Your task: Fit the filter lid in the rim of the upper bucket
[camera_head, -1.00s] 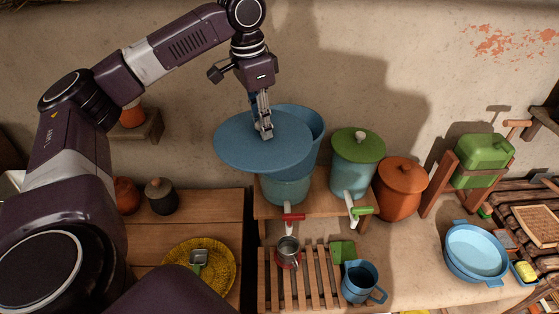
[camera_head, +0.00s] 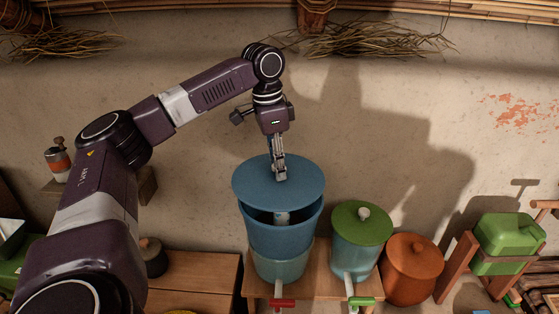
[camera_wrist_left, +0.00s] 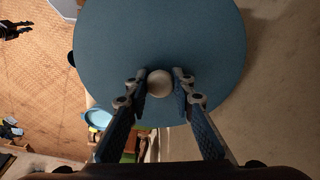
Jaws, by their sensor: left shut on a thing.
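The filter lid (camera_head: 252,187) is a flat blue disc. It is above the mouth of the blue upper bucket (camera_head: 265,238), with a dark gap at the front between lid and rim. A pale piece (camera_head: 282,217) shows inside through the gap. The upper bucket stands on a lighter blue-green lower bucket (camera_head: 283,268) with a red-handled tap. My left gripper (camera_head: 280,177) is shut on the lid's knob, from above. In the left wrist view the round pale knob (camera_wrist_left: 159,84) is between the fingertips, and the lid (camera_wrist_left: 200,40) fills the upper middle.
A blue-green pot with a green lid (camera_head: 362,222) stands close to the right of the buckets, with an orange lidded pot (camera_head: 411,268) beyond it. A green container (camera_head: 506,238) is farther right. The mud wall (camera_head: 400,110) is behind; a lower wooden table (camera_head: 195,275) is at left.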

